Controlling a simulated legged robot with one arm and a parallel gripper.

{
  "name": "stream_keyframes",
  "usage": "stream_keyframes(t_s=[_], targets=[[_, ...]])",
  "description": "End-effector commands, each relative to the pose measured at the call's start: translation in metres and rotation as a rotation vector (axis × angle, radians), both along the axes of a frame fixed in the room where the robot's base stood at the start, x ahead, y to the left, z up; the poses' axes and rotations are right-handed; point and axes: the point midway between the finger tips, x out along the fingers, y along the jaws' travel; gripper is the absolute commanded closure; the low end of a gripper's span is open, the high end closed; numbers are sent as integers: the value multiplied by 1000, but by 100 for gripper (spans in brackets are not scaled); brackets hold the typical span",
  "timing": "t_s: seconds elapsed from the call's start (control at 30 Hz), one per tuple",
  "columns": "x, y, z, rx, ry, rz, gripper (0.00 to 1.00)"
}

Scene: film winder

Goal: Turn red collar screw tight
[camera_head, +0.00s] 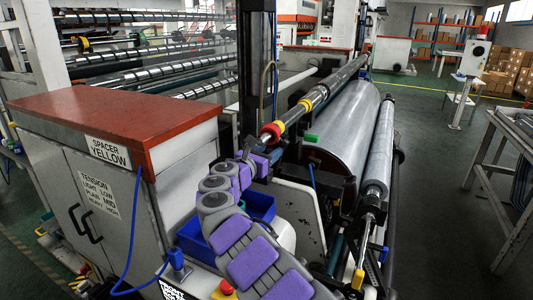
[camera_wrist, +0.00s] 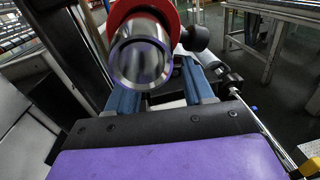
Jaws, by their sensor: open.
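The red collar (camera_head: 271,132) sits at the near end of a long metal shaft (camera_head: 320,95), beside a yellow ring (camera_head: 280,125). In the wrist view the red collar (camera_wrist: 122,11) circles the shaft's shiny hollow end (camera_wrist: 140,60), which faces the camera. A dark round knob (camera_wrist: 196,38) shows right of the collar; I cannot tell whether it is the collar's screw. My gripper (camera_wrist: 158,88) is open and empty, its two blue-grey fingers reaching toward the collar from below. The shaft end hides part of the fingers. In the head view my gripper (camera_head: 252,153) is just below-left of the collar.
A large film roll (camera_head: 340,120) lies below the shaft, with a thinner roll (camera_head: 380,150) to its right. A grey cabinet with a red top (camera_head: 110,120) stands at left. A blue bin (camera_head: 258,205) is beside my arm. The floor at right is open before a metal table (camera_head: 510,130).

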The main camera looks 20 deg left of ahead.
Motion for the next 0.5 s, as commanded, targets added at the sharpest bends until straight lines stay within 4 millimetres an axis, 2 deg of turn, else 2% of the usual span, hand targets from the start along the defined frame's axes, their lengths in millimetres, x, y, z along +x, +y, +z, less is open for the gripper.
stream_keyframes(t_s=[0.03, 0.37, 0.5], targets=[[10, -11, 4, 4, -4, -21, 49], [6, 6, -1, -7, -3, -7, 49], [7, 5, -2, -5, -1, -7, 61]])
